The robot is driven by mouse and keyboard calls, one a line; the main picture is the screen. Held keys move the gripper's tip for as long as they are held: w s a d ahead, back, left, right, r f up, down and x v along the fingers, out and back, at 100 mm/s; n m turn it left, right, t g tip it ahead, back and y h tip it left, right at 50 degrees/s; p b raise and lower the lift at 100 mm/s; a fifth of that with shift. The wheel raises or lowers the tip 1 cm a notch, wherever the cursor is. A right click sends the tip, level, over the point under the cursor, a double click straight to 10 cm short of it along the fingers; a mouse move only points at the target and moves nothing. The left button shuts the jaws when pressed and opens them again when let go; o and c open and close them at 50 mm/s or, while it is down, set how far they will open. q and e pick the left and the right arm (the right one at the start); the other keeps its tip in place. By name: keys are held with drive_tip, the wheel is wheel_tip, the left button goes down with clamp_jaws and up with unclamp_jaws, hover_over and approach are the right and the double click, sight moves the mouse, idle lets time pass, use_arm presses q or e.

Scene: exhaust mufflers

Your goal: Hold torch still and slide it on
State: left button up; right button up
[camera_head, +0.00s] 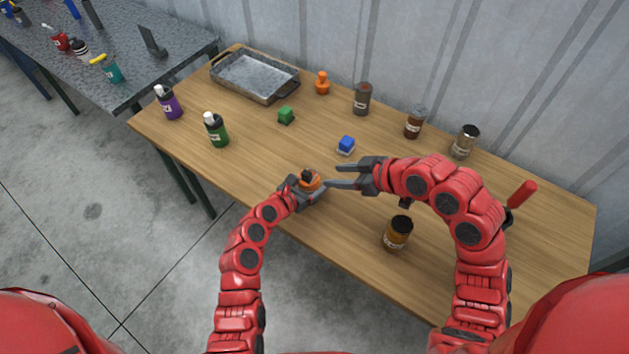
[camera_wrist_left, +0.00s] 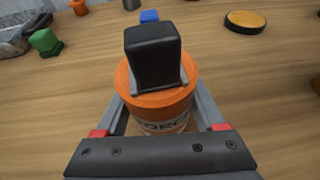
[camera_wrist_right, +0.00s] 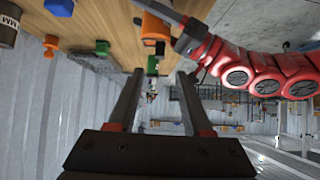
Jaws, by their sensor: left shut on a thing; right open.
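An orange torch (camera_head: 310,181) stands near the front edge of the table, with a black part on top. In the left wrist view the torch (camera_wrist_left: 160,100) shows partly visible lettering, and a black block rises from its top. My left gripper (camera_head: 307,188) is shut around it, one finger on each side. My right gripper (camera_head: 332,176) is open and empty, just right of the torch, its fingers pointing towards it. In the right wrist view the torch (camera_wrist_right: 155,30) is beyond the open fingers, apart from them.
A blue block (camera_head: 346,145) and a green block (camera_head: 286,115) lie behind the torch. A metal tray (camera_head: 254,96) is at the back left. Several bottles and jars line the back and left. An amber jar (camera_head: 397,234) stands below my right forearm. The table's front edge is close.

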drive_tip(key=shift+o, duration=0.2)
idle(0.4)
drive_tip(key=n+g+h, duration=0.1)
drive_tip(key=g+h, duration=0.3)
approach(307, 173)
drive_tip(key=shift+h, duration=0.3)
drive_tip(key=x, duration=0.8)
drive_tip(key=shift+s+a+f, duration=0.1)
drive_tip(key=shift+a, duration=0.2)
drive_tip(key=shift+f, duration=0.4)
drive_tip(key=shift+a, duration=0.1)
clamp_jaws()
